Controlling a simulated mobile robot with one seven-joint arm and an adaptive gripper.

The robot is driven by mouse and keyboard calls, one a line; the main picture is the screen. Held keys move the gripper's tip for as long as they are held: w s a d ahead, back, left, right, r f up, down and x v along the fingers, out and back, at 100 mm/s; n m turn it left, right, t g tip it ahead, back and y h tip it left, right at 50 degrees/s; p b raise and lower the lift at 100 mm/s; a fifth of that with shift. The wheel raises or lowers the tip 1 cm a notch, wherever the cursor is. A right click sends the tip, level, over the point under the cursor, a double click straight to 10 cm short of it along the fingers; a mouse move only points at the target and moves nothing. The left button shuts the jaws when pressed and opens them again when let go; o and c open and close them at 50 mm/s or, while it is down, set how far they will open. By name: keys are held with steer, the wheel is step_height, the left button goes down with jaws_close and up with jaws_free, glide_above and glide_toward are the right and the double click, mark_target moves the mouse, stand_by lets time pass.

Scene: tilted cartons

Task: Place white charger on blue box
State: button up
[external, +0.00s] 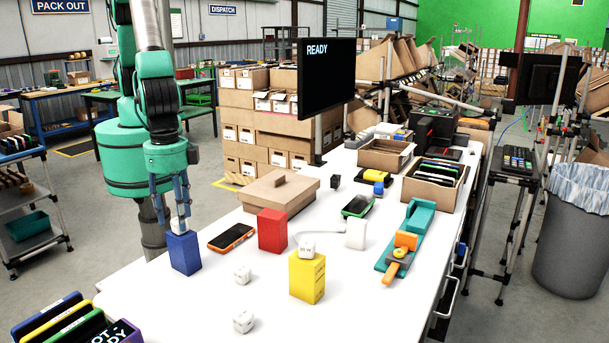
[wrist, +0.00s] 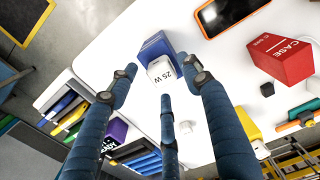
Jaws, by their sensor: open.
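The blue box (external: 184,254) stands upright at the table's left end, and it also shows in the wrist view (wrist: 156,46). A white charger (external: 178,225) appears to rest on top of it. In the wrist view this charger (wrist: 162,71) shows "25 W" on its face. My gripper (external: 181,217) is right above the box, fingers pointing down around the charger. In the wrist view its fingers (wrist: 166,82) are spread, with gaps beside the charger. The fingers partly hide the charger in the external view.
Two white cubes (external: 242,275) (external: 243,321) lie in front; another (external: 307,248) sits on the yellow box (external: 307,278). A red box (external: 272,231), orange phone (external: 231,236) and lidded carton (external: 278,193) stand nearby. A bin of coloured folders (external: 70,325) is at lower left.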

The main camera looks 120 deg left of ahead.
step_height(320, 180, up, 10)
stand_by(0.5)
stand_by(0.5)
steer(key=s+a+r+t, duration=0.1)
steer(key=s+a+r, duration=0.3)
steer(key=a+r, duration=0.6)
steer(key=s+a+r+t, duration=0.1)
steer(key=s+a+r, duration=0.2)
steer(key=a+r, duration=0.75)
steer(key=s+a+r+t, duration=0.1)
steer(key=s+a+r, duration=0.2)
steer(key=s, duration=0.4)
steer(key=s+a+r+m+t, duration=0.1)
steer(key=s+a+r, duration=0.2)
steer(key=s+a, duration=0.2)
steer(key=s+a+r+t, duration=0.1)
steer(key=s+a+r, duration=0.2)
steer(key=s, duration=0.6)
steer(key=shift+s+a+r+t, duration=0.15)
steer(key=shift+a+r+t, duration=0.2)
steer(key=shift+a, duration=0.55)
